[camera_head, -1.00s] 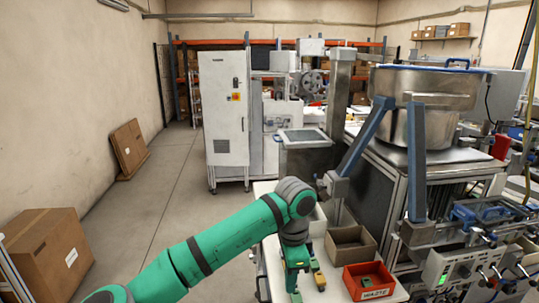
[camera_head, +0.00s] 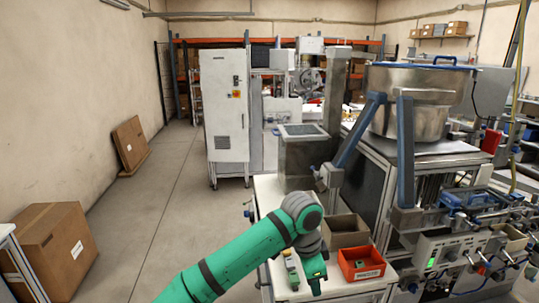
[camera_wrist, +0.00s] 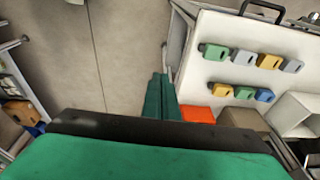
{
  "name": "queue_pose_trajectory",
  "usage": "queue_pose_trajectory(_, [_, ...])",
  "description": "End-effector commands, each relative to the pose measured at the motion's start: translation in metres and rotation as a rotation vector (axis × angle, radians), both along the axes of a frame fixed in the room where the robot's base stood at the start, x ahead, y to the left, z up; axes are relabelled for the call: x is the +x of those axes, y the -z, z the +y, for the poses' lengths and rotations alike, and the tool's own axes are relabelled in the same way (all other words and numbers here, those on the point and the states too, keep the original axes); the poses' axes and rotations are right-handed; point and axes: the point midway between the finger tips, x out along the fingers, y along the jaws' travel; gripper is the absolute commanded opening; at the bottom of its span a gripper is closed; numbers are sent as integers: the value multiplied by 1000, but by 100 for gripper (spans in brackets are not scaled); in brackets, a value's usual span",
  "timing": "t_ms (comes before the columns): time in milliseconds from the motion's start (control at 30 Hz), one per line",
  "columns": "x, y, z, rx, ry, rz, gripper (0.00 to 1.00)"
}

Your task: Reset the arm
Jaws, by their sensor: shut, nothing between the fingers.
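My green arm reaches in from the bottom of the head view, with my gripper (camera_head: 315,288) pointing down over the white worktable (camera_head: 268,197). In the wrist view the green fingers of my gripper (camera_wrist: 161,97) lie together, shut and empty. Beside the gripper in the head view, a small yellow and grey piece (camera_head: 291,270) shows at the table's left side. The wrist view shows several green, yellow and blue-grey pieces (camera_wrist: 244,58) in two rows on the white surface, apart from the fingers.
A metal machine frame (camera_head: 405,160) rises to the right. The floor (camera_head: 165,215) left of the table is clear; a cardboard box (camera_head: 50,250) stands far left.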

Motion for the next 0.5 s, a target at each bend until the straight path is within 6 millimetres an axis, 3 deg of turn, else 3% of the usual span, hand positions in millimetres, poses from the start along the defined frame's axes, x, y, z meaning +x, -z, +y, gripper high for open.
queue_pose_trajectory(267, [-5, 21, -76, -253, -11, -46, 0])
queue_pose_trajectory(500, [-12, 26, -146, -542, -76, -91, 0])
